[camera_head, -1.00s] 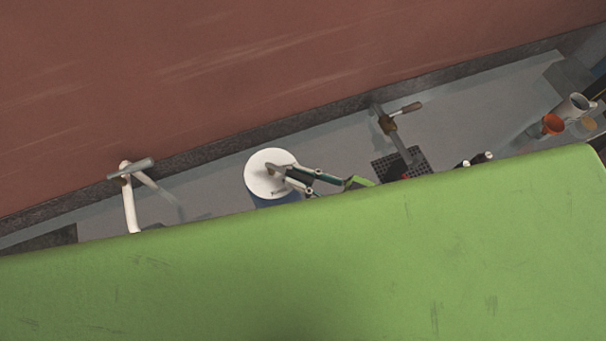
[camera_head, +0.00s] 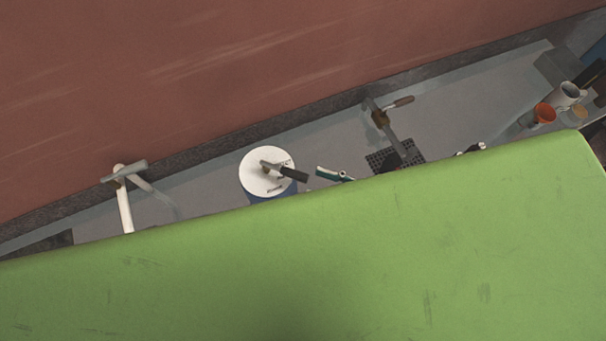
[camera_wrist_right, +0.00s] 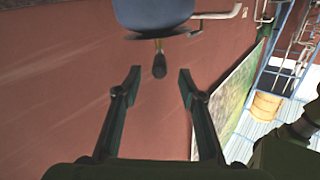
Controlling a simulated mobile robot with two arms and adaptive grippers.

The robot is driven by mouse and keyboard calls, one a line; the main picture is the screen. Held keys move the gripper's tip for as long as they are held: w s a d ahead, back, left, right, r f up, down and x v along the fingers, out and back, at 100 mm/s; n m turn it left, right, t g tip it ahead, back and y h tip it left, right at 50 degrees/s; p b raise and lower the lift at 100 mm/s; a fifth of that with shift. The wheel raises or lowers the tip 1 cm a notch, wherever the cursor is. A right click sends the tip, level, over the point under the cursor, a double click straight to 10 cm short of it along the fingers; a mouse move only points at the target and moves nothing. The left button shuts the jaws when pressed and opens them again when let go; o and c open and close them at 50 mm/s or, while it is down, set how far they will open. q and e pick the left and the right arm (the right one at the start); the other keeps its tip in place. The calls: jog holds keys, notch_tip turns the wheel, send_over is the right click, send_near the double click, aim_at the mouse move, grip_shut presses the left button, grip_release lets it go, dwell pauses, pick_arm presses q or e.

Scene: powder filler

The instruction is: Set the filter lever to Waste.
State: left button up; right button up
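The filter is a blue drum with a white round top (camera_head: 256,181). A lever with a dark handle (camera_head: 294,174) lies across the top and points right and slightly down. Small dark marks beside it are too small to read. In the right wrist view the blue filter body (camera_wrist_right: 152,12) is at the top, and the dark lever handle (camera_wrist_right: 159,64) points toward my gripper. My right gripper (camera_wrist_right: 159,84) is open, its fingers apart and empty, just short of the handle tip. In the head view a teal part of it (camera_head: 335,174) shows right of the handle. My left gripper is not in view.
A large green surface (camera_head: 300,260) hides the lower part of the head view. White pipework with a grey handle (camera_head: 126,172) stands left, and a brown-handled valve (camera_head: 381,117) above a dark grate (camera_head: 412,151) stands right.

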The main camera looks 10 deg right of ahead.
jog(key=v, duration=0.5)
dwell(0.5)
